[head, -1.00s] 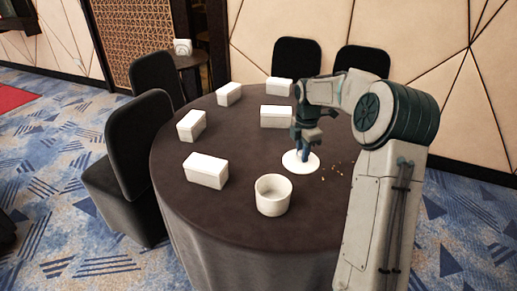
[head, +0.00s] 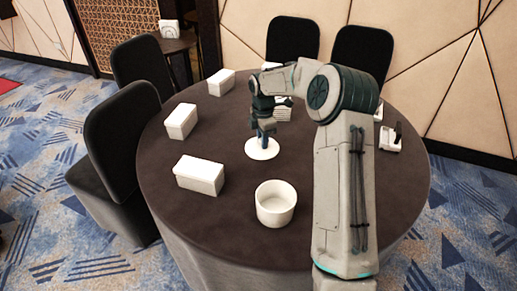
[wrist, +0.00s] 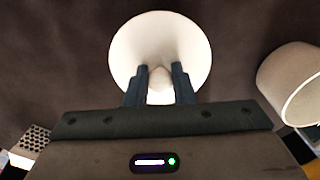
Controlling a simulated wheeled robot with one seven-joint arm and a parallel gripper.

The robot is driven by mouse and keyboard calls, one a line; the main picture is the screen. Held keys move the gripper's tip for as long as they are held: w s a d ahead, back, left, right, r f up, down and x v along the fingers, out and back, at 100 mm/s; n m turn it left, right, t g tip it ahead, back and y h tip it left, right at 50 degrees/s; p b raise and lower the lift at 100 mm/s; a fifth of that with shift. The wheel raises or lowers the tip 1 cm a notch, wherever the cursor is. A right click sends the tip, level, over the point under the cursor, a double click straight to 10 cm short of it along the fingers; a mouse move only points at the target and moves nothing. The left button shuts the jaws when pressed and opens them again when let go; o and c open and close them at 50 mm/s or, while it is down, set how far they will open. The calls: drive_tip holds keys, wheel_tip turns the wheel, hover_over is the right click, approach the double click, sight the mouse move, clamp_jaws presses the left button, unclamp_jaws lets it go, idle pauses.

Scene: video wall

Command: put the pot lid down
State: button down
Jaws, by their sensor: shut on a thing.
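The pot lid (head: 262,150) is a white round disc with a knob, in the middle of the dark round table. In the wrist view the lid (wrist: 135,50) is above centre. My gripper (head: 265,135) is over the lid, pointing down. In the wrist view its two fingers (wrist: 160,78) are shut on the knob, one on each side. The lid is close to the tabletop; I cannot tell if it touches. The white pot (head: 276,205) stands open and empty to the front right of the lid. It also shows at the right in the wrist view (wrist: 285,85).
Several white boxes stand around the table (head: 225,230), including one at the front left (head: 199,177) and one at the left (head: 180,121). A white item with dark parts (head: 390,138) is at the right. Black chairs (head: 125,140) ring the table. Table between lid and left boxes is clear.

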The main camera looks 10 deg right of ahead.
sight(259, 145)
drive_tip(key=shift+w+a+f, duration=0.3)
drive_tip(key=shift+a+f, duration=0.1)
drive_tip(key=shift+a, duration=0.2)
drive_tip(key=shift+f, duration=1.95)
drive_tip(key=shift+f, duration=0.15)
drive_tip(key=c, duration=1.2)
unclamp_jaws()
drive_tip(key=shift+c, duration=0.2)
